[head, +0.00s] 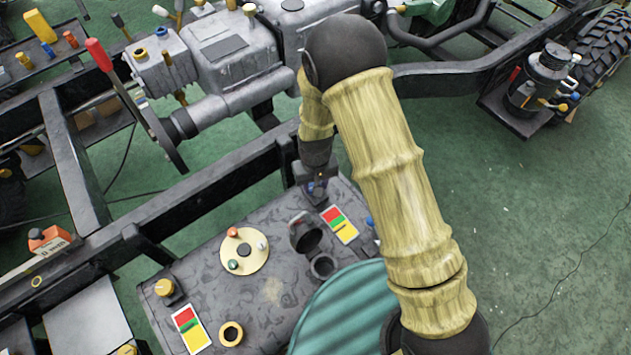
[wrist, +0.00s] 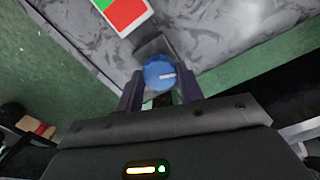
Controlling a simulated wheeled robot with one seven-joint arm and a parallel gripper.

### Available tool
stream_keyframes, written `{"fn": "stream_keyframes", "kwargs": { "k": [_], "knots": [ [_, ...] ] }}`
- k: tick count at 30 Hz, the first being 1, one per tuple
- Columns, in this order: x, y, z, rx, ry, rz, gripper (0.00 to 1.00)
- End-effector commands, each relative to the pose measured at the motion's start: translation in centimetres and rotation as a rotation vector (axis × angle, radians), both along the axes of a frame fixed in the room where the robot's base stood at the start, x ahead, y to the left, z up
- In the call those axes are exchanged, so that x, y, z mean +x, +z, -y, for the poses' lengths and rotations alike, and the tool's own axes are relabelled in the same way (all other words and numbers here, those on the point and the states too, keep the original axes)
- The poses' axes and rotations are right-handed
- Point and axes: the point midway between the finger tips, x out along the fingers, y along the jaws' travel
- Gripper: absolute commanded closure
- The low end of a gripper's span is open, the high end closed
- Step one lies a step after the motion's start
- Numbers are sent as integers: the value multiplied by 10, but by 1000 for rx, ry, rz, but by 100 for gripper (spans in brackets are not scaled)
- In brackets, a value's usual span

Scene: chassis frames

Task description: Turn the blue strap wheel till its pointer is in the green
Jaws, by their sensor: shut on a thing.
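The blue strap wheel (wrist: 160,73) is a round knob with a white pointer line, which points to the right in the wrist view. It sits on a dark mount at the edge of the grey box. My gripper (wrist: 160,80) is shut on the wheel, one dark finger on each side. A colour card (wrist: 125,14) lies beside the mount, with green and red parts in view and the rest cut off. In the head view my gripper (head: 317,187) is at the box's far edge, beside the card (head: 340,224), and hides the wheel.
A black chassis rail (head: 205,190) runs close behind. Green floor lies at the right.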

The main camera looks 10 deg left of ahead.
Motion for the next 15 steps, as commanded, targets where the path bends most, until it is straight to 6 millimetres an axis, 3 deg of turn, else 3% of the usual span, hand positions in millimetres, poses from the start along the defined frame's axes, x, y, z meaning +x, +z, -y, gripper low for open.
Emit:
{"fn": "stream_keyframes", "kwargs": {
  "k": [15],
  "knots": [
    [0, 1, 0, 0, -301, 0, 86]
  ]
}}
